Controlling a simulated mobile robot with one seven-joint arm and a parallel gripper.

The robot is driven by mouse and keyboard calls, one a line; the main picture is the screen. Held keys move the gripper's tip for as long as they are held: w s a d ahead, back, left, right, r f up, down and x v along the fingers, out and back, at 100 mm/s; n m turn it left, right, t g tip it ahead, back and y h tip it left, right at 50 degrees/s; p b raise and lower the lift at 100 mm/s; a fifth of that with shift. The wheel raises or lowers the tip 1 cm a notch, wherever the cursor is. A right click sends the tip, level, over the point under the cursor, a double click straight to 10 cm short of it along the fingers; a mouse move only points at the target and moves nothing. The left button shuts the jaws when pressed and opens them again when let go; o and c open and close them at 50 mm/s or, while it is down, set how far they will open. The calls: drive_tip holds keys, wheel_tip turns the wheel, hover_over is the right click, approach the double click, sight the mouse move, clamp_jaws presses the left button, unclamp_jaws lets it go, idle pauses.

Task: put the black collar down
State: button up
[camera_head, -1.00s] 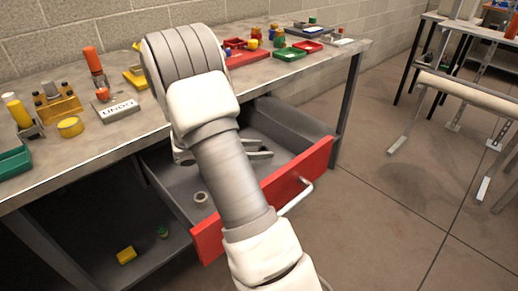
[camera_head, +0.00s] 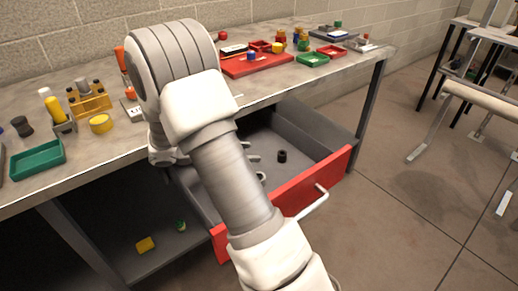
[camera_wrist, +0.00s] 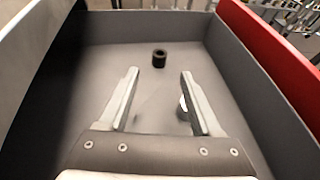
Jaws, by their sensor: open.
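The black collar (camera_head: 282,156) is a short dark ring standing on the grey floor of the open drawer (camera_head: 232,203), to the right of my gripper. It also shows in the wrist view (camera_wrist: 159,58), beyond the fingertips and roughly centred between them, touching neither. My gripper (camera_wrist: 160,72) is open and empty inside the drawer space. In the head view my arm hides much of it, and the finger ends (camera_head: 257,167) show beside the arm. In the wrist view a small pale piece (camera_wrist: 183,103) is partly hidden behind the right finger.
The drawer has grey walls and a red front (camera_head: 310,185) with a handle. The workbench top (camera_head: 85,150) is above it, with a green tray (camera_head: 37,159) and a red tray (camera_head: 262,64).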

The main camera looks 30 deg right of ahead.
drive_tip(key=shift+a+r, duration=0.25)
drive_tip(key=shift+a, duration=0.05)
drive_tip(key=s+a+r+m+t+y, duration=0.3)
drive_tip(key=s+a+r+m+y, duration=0.3)
drive_tip(key=s, duration=0.4)
drive_tip(key=s+a+r+m+t+y, duration=0.4)
drive_tip(key=s+a+r+m+y, duration=0.3)
drive_tip(key=s+a+r+m, duration=0.2)
drive_tip(key=shift+s+a+r+m, duration=0.3)
drive_tip(key=shift+s+a+m, duration=0.2)
drive_tip(key=shift+s+m, duration=0.3)
wheel_tip(320, 180, up, 20)
drive_tip(key=p, duration=1.9)
drive_tip(key=shift+f+p, duration=0.15)
drive_tip(key=shift+p, duration=0.25)
